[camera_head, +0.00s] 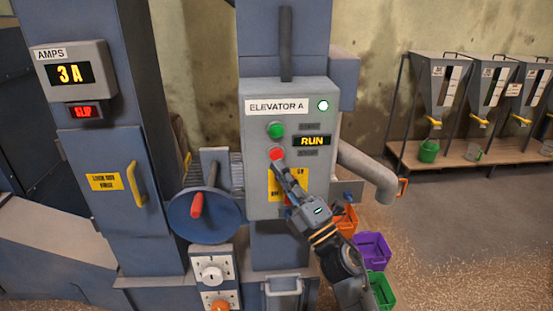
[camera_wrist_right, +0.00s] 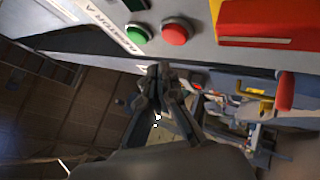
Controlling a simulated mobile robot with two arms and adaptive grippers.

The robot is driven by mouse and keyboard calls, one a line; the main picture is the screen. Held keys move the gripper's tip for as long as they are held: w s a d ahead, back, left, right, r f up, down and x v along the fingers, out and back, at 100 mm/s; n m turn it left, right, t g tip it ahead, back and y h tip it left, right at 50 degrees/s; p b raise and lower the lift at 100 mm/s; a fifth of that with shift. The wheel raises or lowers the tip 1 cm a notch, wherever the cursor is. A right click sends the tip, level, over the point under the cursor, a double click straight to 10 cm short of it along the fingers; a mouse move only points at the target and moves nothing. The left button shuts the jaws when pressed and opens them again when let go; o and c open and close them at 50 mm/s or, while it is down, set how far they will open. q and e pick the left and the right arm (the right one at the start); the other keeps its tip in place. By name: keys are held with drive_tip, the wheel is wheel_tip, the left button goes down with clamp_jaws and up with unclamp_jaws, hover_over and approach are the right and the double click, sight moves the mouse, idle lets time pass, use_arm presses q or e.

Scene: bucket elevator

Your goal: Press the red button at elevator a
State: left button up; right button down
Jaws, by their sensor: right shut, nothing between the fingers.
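The Elevator A control box (camera_head: 257,190) is a grey panel on a blue column. Its red button (camera_head: 276,153) sits below a green button (camera_head: 275,129). My right gripper (camera_head: 281,167) is shut and empty, with its tips at the lower edge of the red button in the head view. In the right wrist view the red button (camera_wrist_right: 174,32) and green button (camera_wrist_right: 136,37) stand beyond the closed fingertips (camera_wrist_right: 160,70), with a visible gap in the picture. Whether the tips touch the button cannot be told. My left gripper is not in view.
The box's display (camera_head: 312,141) reads RUN, and a lamp (camera_head: 323,105) glows green. A blue handwheel with a red handle (camera_head: 197,205) is left of the box. An amps meter (camera_head: 70,73) reads 3 A above a red SLIP sign. Purple (camera_head: 371,249) and green bins lie below right.

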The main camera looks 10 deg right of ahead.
drive_tip(key=shift+w+d, duration=0.1)
drive_tip(key=shift+w, duration=0.85)
idle(0.8)
drive_tip(key=shift+w+b, duration=0.35)
drive_tip(key=shift+w, duration=0.05)
drive_tip(key=shift+w, duration=0.45)
idle(0.6)
drive_tip(key=shift+s, duration=0.9)
